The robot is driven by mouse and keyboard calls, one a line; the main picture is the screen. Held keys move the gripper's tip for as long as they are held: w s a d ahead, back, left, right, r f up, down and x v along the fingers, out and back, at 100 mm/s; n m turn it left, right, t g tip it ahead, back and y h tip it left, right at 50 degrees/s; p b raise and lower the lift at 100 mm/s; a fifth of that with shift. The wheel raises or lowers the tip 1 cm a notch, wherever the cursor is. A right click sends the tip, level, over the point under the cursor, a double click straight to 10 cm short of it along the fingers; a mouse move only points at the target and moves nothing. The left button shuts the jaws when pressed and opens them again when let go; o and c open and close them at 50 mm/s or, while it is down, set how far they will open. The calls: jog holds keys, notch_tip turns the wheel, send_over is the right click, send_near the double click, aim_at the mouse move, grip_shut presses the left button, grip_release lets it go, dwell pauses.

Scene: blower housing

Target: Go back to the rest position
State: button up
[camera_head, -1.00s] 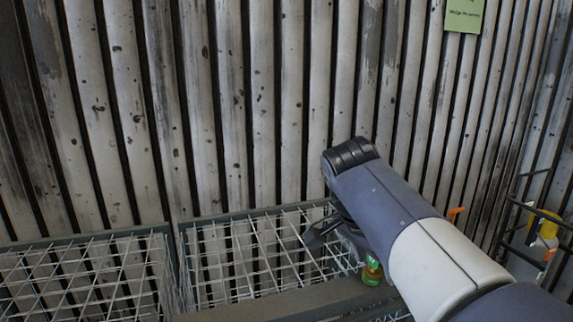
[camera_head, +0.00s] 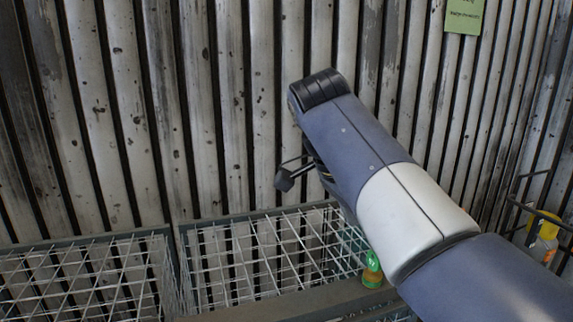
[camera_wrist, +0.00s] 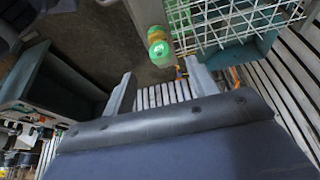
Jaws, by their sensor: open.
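My gripper (camera_wrist: 160,88) shows in the wrist view with its two fingers apart and nothing between them. In the head view my arm reaches up in front of the slatted wall, and a dark part of the gripper (camera_head: 287,180) shows above the wire basket. The rest of the gripper is hidden behind the arm.
Two wire baskets, left (camera_head: 85,275) and middle (camera_head: 260,255), stand along the wall and look empty. A beam (camera_head: 270,305) runs in front. A rack with a yellow bottle (camera_head: 545,230) is at the right. A green sign (camera_head: 464,14) hangs on the wall.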

aim_at(373, 268)
jog(key=x, duration=1)
jog(key=shift+d+f, duration=0.1)
jog(key=n, duration=0.2)
jog(key=n+t+y+b, duration=0.1)
jog(key=n, duration=0.1)
jog(key=shift+n+t, duration=0.3)
jog(key=shift+n, duration=0.1)
jog(key=n+t+y+b, duration=0.1)
jog(key=n, duration=0.3)
jog(key=shift+b, duration=0.4)
jog(key=n+y, duration=0.1)
jog(key=n, duration=0.1)
jog(key=n+y+b, duration=0.1)
jog(key=n, duration=0.1)
jog(key=shift+n+t, duration=0.3)
jog(key=shift+n+y+b, duration=0.7)
jog(key=shift+n+y, duration=0.1)
jog(key=shift+n, duration=1.4)
jog(key=shift+s, duration=0.1)
